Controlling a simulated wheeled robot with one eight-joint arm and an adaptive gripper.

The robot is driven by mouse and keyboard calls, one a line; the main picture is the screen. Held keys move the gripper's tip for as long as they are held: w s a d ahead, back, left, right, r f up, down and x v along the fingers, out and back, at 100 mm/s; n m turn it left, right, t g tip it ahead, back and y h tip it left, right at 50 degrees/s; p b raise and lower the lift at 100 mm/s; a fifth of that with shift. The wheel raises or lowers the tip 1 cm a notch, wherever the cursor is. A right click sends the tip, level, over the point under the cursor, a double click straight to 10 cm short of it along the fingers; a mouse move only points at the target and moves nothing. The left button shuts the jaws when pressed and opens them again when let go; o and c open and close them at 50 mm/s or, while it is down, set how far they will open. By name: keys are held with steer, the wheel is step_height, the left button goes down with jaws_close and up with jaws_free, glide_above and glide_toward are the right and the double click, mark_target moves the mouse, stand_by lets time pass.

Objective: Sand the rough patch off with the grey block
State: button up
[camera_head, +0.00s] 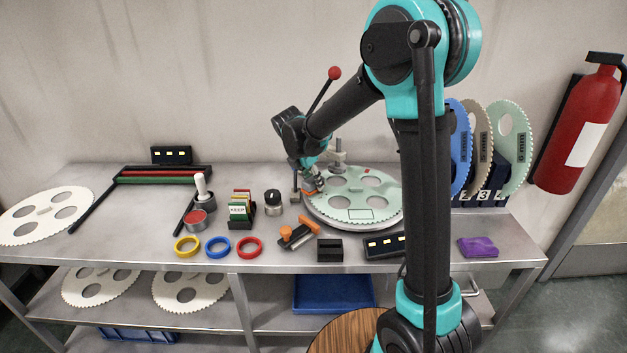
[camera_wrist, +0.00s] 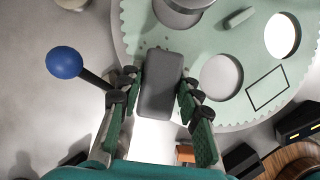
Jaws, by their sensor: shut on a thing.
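My gripper (camera_wrist: 158,92) is shut on the grey block (camera_wrist: 160,80), a dark rounded slab between the two green-padded fingers. The block is over the rim area of the pale green toothed disc (camera_wrist: 215,115); I cannot tell whether it touches. A few small dark specks (camera_wrist: 152,43) show on the disc just beyond the block; the rough patch is not clearly visible and may be partly under the block. In the head view my gripper (camera_head: 312,186) is at the left edge of the disc (camera_head: 377,185), and the block is hard to make out.
A lever with a red knob (camera_head: 335,73) rises behind my wrist; a blue knob (camera_wrist: 65,62) shows left of the fingers. An orange-handled tool (camera_head: 299,235), dark block (camera_head: 330,250) and coloured rings (camera_head: 218,247) lie in front. A purple cloth (camera_head: 478,246) lies right.

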mark_target(327, 190)
steer(key=shift+f, duration=0.7)
steer(key=shift+d, duration=0.1)
steer(key=shift+d+r, duration=0.1)
steer(key=shift+d, duration=1.8)
